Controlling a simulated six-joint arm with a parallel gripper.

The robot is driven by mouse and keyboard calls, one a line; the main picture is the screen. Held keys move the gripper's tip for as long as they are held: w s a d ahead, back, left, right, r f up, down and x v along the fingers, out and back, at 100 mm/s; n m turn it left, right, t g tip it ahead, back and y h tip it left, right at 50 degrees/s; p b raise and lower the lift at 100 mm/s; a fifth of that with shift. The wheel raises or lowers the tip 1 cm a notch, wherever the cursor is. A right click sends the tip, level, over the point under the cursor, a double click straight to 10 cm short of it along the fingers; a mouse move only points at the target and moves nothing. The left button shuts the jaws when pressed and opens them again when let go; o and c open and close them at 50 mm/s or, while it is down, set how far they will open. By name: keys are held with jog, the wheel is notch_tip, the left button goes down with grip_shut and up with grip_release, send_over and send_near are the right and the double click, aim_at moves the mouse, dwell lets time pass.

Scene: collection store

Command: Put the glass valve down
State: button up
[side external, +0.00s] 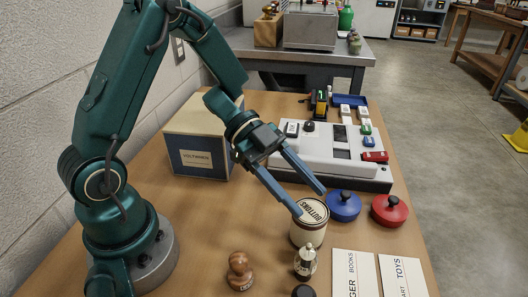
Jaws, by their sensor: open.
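My gripper (311,203) is open, its two blue fingers spread and pointing down to the right. In this view its tips overlap the top of a cream and brown tin marked BUTTONS (308,234); I cannot tell whether they touch it. I see nothing held between the fingers. A small silvery, pale upright piece with a knobbed top (305,262) stands in front of the tin. It may be the glass valve, but it is too small to be sure.
A brown wooden stamp (240,271) stands at the front. Blue (343,205) and red (389,209) knobbed lids lie right of the tin. Cards marked BOOKS (354,274) and TOYS (402,275) lie front right. A white console (330,150) and a VOLTAREX box (200,140) stand behind.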

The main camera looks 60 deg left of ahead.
jog(key=w+a+r+n+t+y, duration=0.3)
jog(key=w+r+t+y, duration=0.1)
jog(key=w+t, duration=0.25)
jog(key=w+a+r+n+t+y, duration=0.2)
jog(key=a+r+n+t+y, duration=0.1)
jog(key=a+r+n+y, duration=0.4)
jog(key=s+f+n+g, duration=0.1)
jog(key=s+n+g, duration=0.1)
jog(key=s, duration=0.4)
jog(key=s+d+f+n+g, duration=0.1)
jog(key=s+f+n+g, duration=0.1)
jog(key=s, duration=0.4)
jog(key=s+d+f+n+g+y, duration=0.1)
jog(key=s+n+g, duration=0.1)
jog(key=s, duration=0.5)
jog(key=shift+d+f+n+g, duration=0.15)
jog(key=shift+d+n+g, duration=0.15)
jog(key=shift+n, duration=0.3)
jog(key=shift+s, duration=0.1)
